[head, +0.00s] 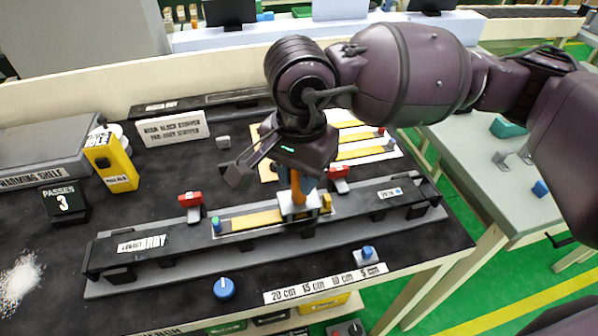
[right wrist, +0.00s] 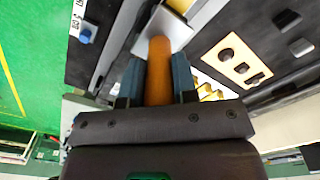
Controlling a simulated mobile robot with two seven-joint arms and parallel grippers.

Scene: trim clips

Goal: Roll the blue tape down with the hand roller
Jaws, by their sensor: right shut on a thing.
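My right gripper (head: 299,178) is shut on the upright orange handle of the hand roller (head: 298,205). In the right wrist view the handle (right wrist: 159,70) stands between the two blue-grey fingers, with the pale roller head (right wrist: 163,27) beyond it. The roller head is at the right part of a yellow strip (head: 255,219) on the long black trim bar (head: 160,250); whether it touches cannot be told. A small blue and green piece (head: 216,226) is at the strip's left end. I cannot make out a blue tape strip; the roller and arm hide part of the bar. My left gripper is not in view.
Red clamps (head: 190,200) stand behind the bar. A blue knob (head: 223,289) and a length scale (head: 325,284) lie in front. A yellow box (head: 112,162) and a passes counter reading 3 (head: 64,202) are at left. A panel with yellow strips (head: 360,150) lies behind.

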